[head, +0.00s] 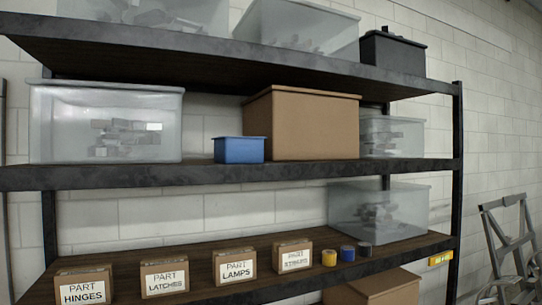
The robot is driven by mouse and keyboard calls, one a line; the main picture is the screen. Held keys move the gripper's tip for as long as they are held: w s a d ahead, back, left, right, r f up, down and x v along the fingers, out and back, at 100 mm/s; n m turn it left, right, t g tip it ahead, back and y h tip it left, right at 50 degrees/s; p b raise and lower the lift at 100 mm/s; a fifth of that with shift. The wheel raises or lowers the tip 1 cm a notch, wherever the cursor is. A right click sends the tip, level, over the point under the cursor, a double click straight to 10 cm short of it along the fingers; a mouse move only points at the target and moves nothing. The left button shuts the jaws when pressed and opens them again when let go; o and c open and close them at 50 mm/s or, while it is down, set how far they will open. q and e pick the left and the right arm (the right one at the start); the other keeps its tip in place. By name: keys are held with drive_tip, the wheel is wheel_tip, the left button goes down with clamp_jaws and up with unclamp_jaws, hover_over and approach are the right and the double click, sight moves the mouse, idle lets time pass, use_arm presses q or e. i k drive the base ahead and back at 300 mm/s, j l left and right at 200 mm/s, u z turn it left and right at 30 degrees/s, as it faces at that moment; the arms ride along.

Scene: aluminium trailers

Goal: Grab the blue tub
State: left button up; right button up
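The blue tub (239,150) is small and box-shaped with a rimmed top. It stands upright on the middle shelf (240,174) of a dark metal rack, near the front edge. It sits between a clear bin on its left and a large brown box on its right, just in front of the brown box's left side. Neither of my grippers is in the head view.
A clear bin (107,122) and a brown box (302,123) flank the tub. Labelled cardboard boxes, such as PART LAMPS (234,268), and several small rolls (329,258) line the lower shelf. The upper shelf (230,58) overhangs. A metal frame (510,240) leans at right.

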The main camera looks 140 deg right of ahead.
sight(228, 149)
drive_tip(key=z, duration=4.45)
